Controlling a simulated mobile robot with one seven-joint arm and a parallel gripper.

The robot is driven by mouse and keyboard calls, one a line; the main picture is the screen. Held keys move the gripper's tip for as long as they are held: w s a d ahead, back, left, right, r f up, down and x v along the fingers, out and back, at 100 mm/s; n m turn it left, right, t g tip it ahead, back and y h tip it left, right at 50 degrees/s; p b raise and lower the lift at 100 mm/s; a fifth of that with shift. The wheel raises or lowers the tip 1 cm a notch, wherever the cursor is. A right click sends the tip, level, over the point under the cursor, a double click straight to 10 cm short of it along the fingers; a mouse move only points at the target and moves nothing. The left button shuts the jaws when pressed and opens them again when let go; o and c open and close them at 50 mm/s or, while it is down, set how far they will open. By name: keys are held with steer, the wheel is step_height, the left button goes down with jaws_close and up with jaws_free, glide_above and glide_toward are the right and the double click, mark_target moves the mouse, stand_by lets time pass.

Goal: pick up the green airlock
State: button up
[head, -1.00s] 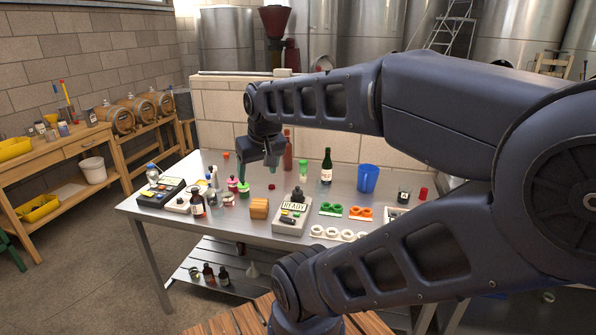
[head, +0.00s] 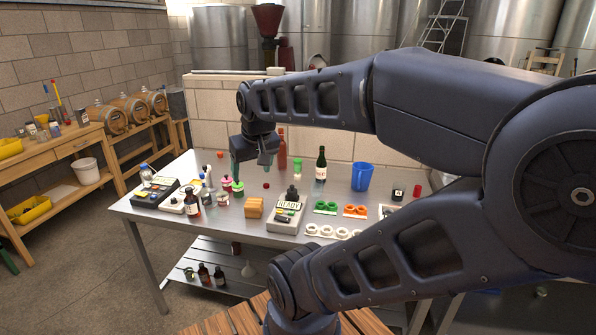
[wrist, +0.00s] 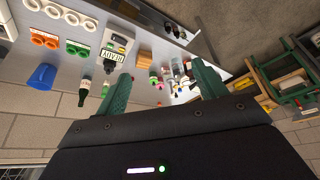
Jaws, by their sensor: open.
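A small green-topped item with a pale lower part, which looks like the green airlock (head: 298,168), stands toward the back of the metal table, left of the dark green bottle. What seems to be the same item shows near the left finger in the wrist view (wrist: 105,88). My gripper (head: 252,169) is above the table's back part, left of the airlock and apart from it. Its two green fingers are spread with nothing between them; they also show in the wrist view (wrist: 160,70).
A red bottle (head: 282,150), a dark green bottle (head: 321,166) and a blue jug (head: 362,177) stand along the back. A grey READY box (head: 286,216), an orange-brown block (head: 254,208), and green (head: 325,207) and orange (head: 355,211) ring holders are in front. Several small bottles crowd the left.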

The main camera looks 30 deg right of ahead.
steer(key=shift+c, duration=0.6)
